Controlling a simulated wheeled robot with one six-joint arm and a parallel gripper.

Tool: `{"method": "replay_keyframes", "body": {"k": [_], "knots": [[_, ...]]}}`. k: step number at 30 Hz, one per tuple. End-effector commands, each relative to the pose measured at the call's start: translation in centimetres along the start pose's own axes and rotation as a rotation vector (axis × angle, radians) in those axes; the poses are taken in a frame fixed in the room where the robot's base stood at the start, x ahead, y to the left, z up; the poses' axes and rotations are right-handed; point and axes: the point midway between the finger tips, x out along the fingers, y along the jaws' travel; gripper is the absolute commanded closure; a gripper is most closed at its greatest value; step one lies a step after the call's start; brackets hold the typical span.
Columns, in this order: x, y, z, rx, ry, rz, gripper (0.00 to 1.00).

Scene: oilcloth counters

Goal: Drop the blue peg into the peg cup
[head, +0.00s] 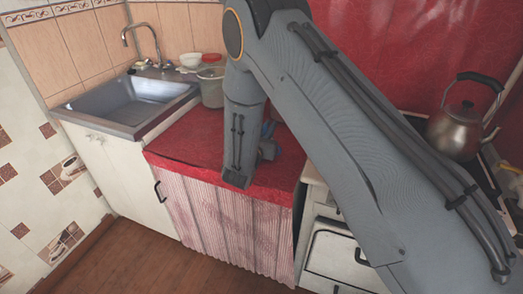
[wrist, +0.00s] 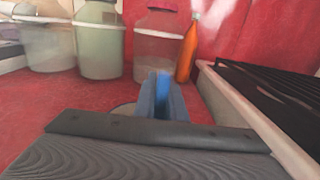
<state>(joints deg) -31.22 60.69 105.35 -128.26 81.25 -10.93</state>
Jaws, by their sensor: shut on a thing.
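My gripper (wrist: 162,100) is shut on the blue peg (wrist: 162,84), which shows between the two fingers in the wrist view. In the head view my gripper (head: 268,146) is mostly hidden behind my own arm, over the red counter. No peg cup can be made out for certain. A curved brownish edge (wrist: 124,109) shows just left of the fingers in the wrist view, largely hidden by my gripper; I cannot tell what it is.
In the wrist view, a green jar (wrist: 100,50), a clear jar (wrist: 155,50) and an orange bottle (wrist: 187,50) stand behind. The stove (wrist: 262,100) is at the right. The sink (head: 130,100) and kettle (head: 458,128) flank the red counter (head: 190,148), whose left front is clear.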

Motion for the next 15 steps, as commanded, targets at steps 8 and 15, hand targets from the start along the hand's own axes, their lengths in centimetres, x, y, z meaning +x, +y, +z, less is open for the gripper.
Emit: {"method": "replay_keyframes", "body": {"k": [8,15], "knots": [[0.00,0.01,-0.03,0.000,0.000,0.000,0.83],[0.00,0.00,-0.03,0.000,0.000,0.000,0.68]]}}
